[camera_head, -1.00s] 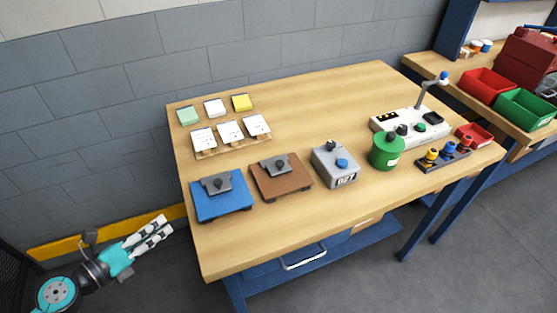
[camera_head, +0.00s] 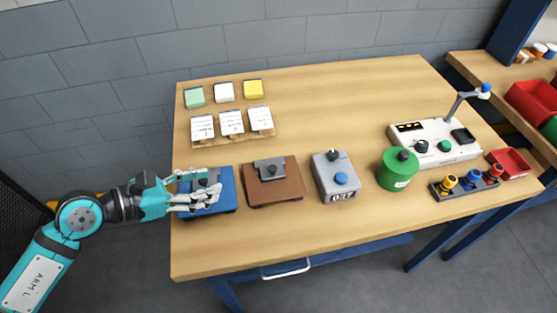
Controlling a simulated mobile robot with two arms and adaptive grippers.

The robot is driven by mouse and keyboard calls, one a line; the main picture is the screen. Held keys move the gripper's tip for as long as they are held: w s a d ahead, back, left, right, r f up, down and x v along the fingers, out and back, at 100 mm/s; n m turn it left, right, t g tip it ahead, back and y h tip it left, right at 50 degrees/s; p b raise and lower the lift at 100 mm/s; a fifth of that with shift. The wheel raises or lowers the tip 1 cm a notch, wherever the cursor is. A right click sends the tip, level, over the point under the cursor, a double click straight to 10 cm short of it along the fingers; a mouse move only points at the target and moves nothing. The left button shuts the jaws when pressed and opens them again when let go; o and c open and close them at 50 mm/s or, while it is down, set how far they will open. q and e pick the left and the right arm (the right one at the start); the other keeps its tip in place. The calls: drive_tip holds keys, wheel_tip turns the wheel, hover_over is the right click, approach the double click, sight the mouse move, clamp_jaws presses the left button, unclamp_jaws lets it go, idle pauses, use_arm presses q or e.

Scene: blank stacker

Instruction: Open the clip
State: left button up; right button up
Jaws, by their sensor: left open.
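Two clips show in the head view: a dark grey clip (camera_head: 208,179) on a blue plate (camera_head: 225,201) at the table's left, and a similar clip (camera_head: 270,168) on a brown plate (camera_head: 279,191) to its right. My left gripper (camera_head: 204,190) reaches over the left part of the blue plate with its fingers apart. Its fingers partly cover the blue plate and its clip. I cannot tell whether they touch the clip. No object shows between the fingers. My right gripper is not in view.
A grey box with a blue button (camera_head: 341,178) and a green canister (camera_head: 395,171) stand right of the plates. Card stands (camera_head: 232,122) and coloured pads (camera_head: 224,92) are behind. A white console (camera_head: 433,141) and a bottle rack (camera_head: 467,185) are at the right.

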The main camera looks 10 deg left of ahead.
sight(272, 168)
use_arm(q)
drive_tip(key=p+x, duration=0.2)
drive_tip(key=x, duration=0.3)
drive_tip(key=shift+w+d, duration=0.2)
drive_tip(key=shift+w, duration=0.05)
drive_tip(key=p+x, duration=0.1)
drive_tip(key=x, duration=0.8)
drive_tip(key=shift+w+d+f+p, duration=0.1)
drive_tip(key=shift+d+f+p, duration=0.1)
drive_tip(key=shift+p, duration=0.15)
drive_tip(key=shift+w+d+f, duration=0.25)
drive_tip(key=shift+w+d, duration=0.05)
drive_tip(key=shift+d, duration=0.05)
drive_tip(key=c, duration=0.4)
clamp_jaws()
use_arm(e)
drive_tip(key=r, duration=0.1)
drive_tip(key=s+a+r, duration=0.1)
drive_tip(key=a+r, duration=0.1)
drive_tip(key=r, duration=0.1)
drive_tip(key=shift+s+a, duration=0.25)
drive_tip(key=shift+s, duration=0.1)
